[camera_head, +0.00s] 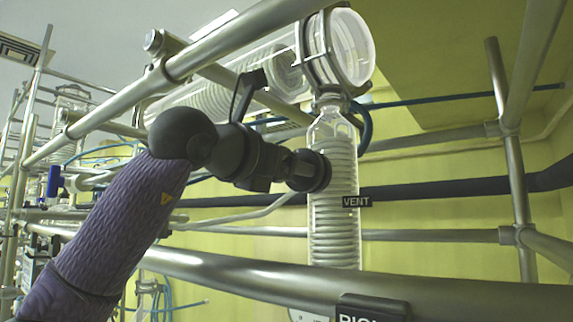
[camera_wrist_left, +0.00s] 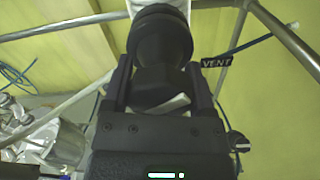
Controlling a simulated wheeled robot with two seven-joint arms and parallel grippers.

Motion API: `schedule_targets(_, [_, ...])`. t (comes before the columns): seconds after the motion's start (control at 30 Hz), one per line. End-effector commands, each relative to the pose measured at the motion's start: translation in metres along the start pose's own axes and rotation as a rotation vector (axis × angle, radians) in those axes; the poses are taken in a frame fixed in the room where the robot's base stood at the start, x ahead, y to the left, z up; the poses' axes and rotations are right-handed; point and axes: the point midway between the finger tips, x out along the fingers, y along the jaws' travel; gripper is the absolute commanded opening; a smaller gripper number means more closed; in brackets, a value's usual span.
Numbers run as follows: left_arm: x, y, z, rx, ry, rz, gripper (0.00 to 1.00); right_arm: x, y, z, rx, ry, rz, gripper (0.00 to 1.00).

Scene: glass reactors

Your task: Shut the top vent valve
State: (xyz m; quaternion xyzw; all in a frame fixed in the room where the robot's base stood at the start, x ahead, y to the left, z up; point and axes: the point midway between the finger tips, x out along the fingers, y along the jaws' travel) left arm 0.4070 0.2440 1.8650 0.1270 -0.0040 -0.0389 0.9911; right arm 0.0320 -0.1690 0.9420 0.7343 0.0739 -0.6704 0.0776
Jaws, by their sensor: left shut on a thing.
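The top vent valve (camera_head: 310,171) is a black round knob on the side of a vertical glass coil condenser (camera_head: 333,225), beside a black VENT label (camera_head: 357,201). My left gripper (camera_head: 280,165) reaches it from the left and is shut on it. In the left wrist view the valve (camera_wrist_left: 160,38) stands straight ahead, with a finger of my left gripper (camera_wrist_left: 161,82) on each side of its near, narrower part. The VENT label (camera_wrist_left: 216,62) is to its right. The fingers partly hide the near part, so I cannot tell how far the valve is turned. My right gripper is not in view.
A thick metal rail (camera_head: 240,278) crosses low in front, and another rail (camera_head: 235,38) slants above my left wrist. A horizontal glass vessel (camera_head: 225,85) lies behind that rail. Blue tubing (camera_head: 366,125) hangs close to the condenser. An upright post (camera_head: 515,165) stands at the right.

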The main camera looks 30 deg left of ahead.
Motion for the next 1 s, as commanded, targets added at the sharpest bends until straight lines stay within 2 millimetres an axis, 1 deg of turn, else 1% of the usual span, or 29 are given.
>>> schedule_targets(0.4, [0.000,0.000,0.002,0.283,-0.003,0.001,0.14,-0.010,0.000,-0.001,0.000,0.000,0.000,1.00])
schedule_targets(0.6, [-0.001,0.000,0.002,0.391,-0.004,0.000,0.14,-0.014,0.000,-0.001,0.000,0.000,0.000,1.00])
schedule_targets(0.8, [-0.001,0.000,0.002,0.455,-0.004,0.001,0.14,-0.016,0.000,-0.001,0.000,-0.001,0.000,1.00])
schedule_targets(1.0, [-0.001,0.000,0.001,0.477,-0.004,0.002,0.14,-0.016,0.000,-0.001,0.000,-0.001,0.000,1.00])
